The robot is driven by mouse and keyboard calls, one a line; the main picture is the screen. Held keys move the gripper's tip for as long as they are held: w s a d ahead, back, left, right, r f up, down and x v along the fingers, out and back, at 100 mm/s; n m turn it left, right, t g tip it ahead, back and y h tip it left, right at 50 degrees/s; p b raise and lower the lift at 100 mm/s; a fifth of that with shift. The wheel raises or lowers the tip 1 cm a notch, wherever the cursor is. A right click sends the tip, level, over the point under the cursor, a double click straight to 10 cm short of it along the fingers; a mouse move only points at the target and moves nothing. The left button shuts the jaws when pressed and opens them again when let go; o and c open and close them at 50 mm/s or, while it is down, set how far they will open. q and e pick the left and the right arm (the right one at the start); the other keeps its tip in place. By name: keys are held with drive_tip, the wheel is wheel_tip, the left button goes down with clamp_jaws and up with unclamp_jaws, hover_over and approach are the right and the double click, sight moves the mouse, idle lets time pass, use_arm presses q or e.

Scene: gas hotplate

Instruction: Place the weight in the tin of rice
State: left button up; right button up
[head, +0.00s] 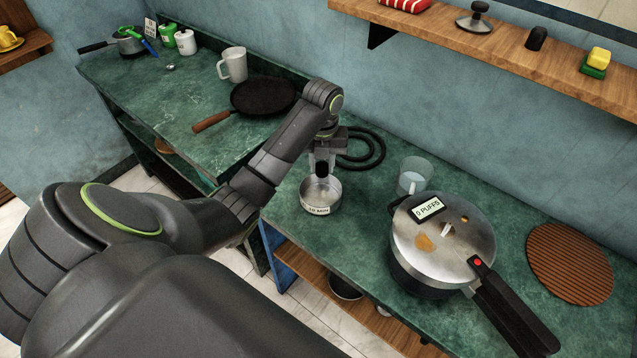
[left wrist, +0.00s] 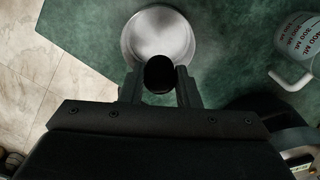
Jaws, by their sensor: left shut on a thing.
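My left gripper (head: 322,156) is shut on a small black round-ended piece, which I take to be the weight (head: 322,170). In the left wrist view the weight (left wrist: 159,73) sits between the fingers (left wrist: 160,90) and overlaps the near rim of the tin (left wrist: 157,35). The tin's inside looks plain grey; I cannot make out rice. Whether the weight touches the tin is unclear. My right gripper is not in view.
A pressure cooker (head: 440,250) labelled "0 PUFFS" stands to the right, with a glass cup (head: 415,172) behind it. A frying pan (head: 262,96) is to the left, and a ribbed brown mat (head: 570,263) lies far right.

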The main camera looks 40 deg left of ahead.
use_arm(q)
drive_tip(key=shift+s+a+f+b, duration=0.1)
drive_tip(key=shift+a+f+b, duration=0.05)
drive_tip(key=shift+f+b, duration=0.3)
drive_tip(key=b, duration=0.3)
hover_over(321, 197)
wheel_tip(321, 197, down, 5)
drive_tip(key=shift+s+r, duration=0.1)
drive_tip(key=shift+s, duration=0.05)
drive_tip(key=shift+f, duration=0.35)
wheel_tip(321, 197, down, 3)
drive_tip(key=shift+f+p, duration=0.1)
drive_tip(key=shift+p, duration=0.3)
drive_tip(key=shift+f, duration=0.2)
drive_tip(key=shift+f, duration=0.2)
drive_tip(key=o, duration=1)
